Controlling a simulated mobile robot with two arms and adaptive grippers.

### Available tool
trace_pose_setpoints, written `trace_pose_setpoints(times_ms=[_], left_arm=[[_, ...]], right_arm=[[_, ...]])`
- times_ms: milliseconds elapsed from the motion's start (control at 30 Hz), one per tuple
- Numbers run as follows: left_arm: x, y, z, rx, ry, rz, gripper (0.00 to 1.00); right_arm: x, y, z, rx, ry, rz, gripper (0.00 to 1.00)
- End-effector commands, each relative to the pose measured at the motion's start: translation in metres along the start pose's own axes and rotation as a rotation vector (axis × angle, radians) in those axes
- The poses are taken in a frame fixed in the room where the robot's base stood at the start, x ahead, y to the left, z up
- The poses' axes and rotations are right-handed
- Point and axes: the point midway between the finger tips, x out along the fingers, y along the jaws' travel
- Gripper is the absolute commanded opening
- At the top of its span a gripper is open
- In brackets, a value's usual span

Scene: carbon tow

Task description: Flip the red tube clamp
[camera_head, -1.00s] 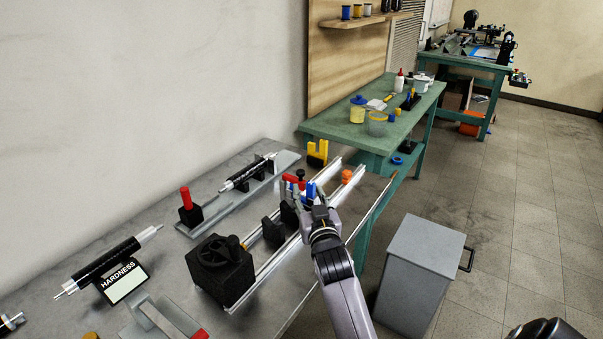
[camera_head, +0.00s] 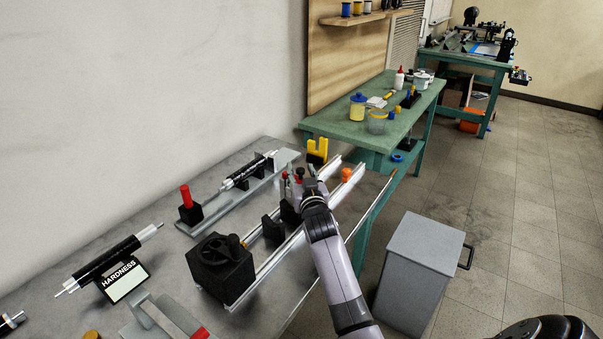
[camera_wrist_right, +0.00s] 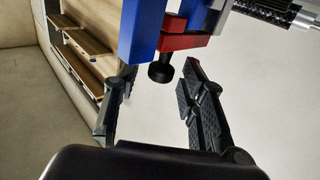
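The red tube clamp (camera_wrist_right: 185,38) shows at the top of the right wrist view, against a blue upright part (camera_wrist_right: 140,30), with a black knob (camera_wrist_right: 162,70) pointing down toward my gripper. In the head view only small red bits of the clamp (camera_head: 299,180) show beside the gripper, and the blue part is hidden. My right gripper (camera_head: 305,184) is at the clamp over the rail. In the right wrist view its two fingers (camera_wrist_right: 158,84) are spread, with the knob in the gap near the fingertips and no visible grip.
A black block with a handwheel (camera_head: 220,262) stands on the near end of the rail. An orange knob (camera_head: 346,174) and a yellow forked holder (camera_head: 317,150) are close to the gripper. A red-handled tool (camera_head: 186,197) stands left. A grey cabinet (camera_head: 420,260) is right of the bench.

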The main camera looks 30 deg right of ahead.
Motion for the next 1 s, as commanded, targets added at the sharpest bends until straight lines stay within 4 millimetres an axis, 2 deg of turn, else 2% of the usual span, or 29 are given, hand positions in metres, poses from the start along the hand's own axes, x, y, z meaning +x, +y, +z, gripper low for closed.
trace_pose_setpoints(times_ms=[67, 533, 1000], left_arm=[[0.0000, 0.0001, -0.0001, 0.000, 0.000, 0.000, 0.40], [0.0001, -0.0003, -0.0014, 0.000, 0.002, 0.000, 0.40], [0.0000, -0.0011, -0.0031, 0.001, 0.005, -0.001, 0.40]], right_arm=[[-0.0002, 0.0000, 0.0000, 0.000, 0.000, 0.000, 0.32], [-0.0003, -0.0002, 0.0001, 0.000, 0.000, 0.000, 0.00], [-0.0004, -0.0003, 0.0003, 0.000, -0.001, 0.000, 0.00]])
